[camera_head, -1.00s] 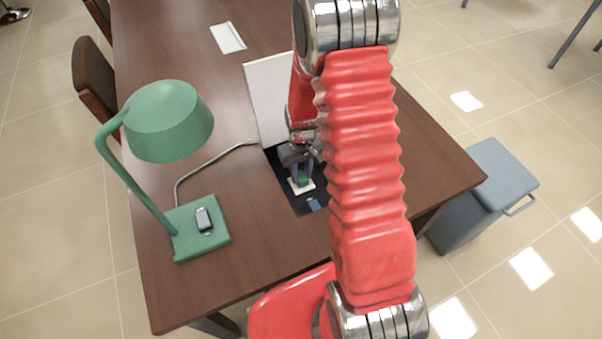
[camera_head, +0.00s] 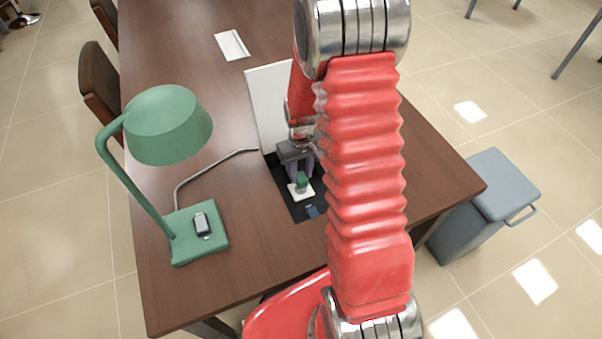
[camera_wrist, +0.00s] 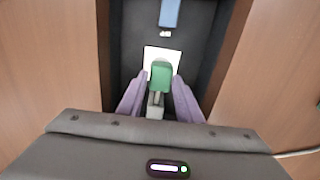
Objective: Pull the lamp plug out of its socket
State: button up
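The green plug (camera_head: 302,180) sits at the white socket plate (camera_head: 293,191) inside a dark recess in the table. In the wrist view the plug (camera_wrist: 160,74) stands over the plate (camera_wrist: 163,53), with a grey cord end (camera_wrist: 155,108) below it. My gripper (camera_wrist: 160,77) points down into the recess. Its two purple fingers are apart, one on each side of the plug, with thin gaps seeming to show. In the head view my gripper (camera_head: 302,170) is just above and behind the plug. The green lamp (camera_head: 168,125) stands at left, its cord (camera_head: 205,164) running to the recess.
A white raised lid (camera_head: 268,105) stands behind the recess. A blue item (camera_wrist: 170,13) lies inside it. A white paper (camera_head: 232,45) lies farther back on the brown table (camera_head: 180,40). A grey bin (camera_head: 485,200) stands right of the table. Chairs (camera_head: 103,80) line the left edge.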

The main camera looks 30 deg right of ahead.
aim_at(301, 176)
jog(key=o, duration=0.3)
jog(key=shift+f, duration=0.1)
notch_tip(301, 176, up, 14)
jog(key=shift+f, duration=0.15)
dwell(0.6)
dwell(0.5)
jog(key=s+a+r+t, duration=0.2)
jog(key=s+a+r, duration=0.2)
jog(key=s+r, duration=0.1)
jog(key=s+a+r+t, duration=0.1)
jog(key=s+a+r, duration=0.4)
jog(key=s+r, duration=0.1)
jog(key=s+a+r+n+t, duration=0.1)
jog(key=s+a+r+t, duration=0.1)
jog(key=s+a+r, duration=0.2)
jog(key=shift+s+a+r+t, duration=0.1)
jog(key=shift+s+r, duration=0.3)
jog(key=shift+r, duration=0.3)
jog(key=shift+s+r+t, duration=0.1)
jog(key=shift+s+r, duration=0.3)
jog(key=shift+r, duration=0.3)
jog(key=shift+s+a+r+t, duration=0.1)
jog(key=shift+s+r, duration=0.3)
jog(key=shift+r, duration=0.3)
jog(key=shift+c, duration=0.4)
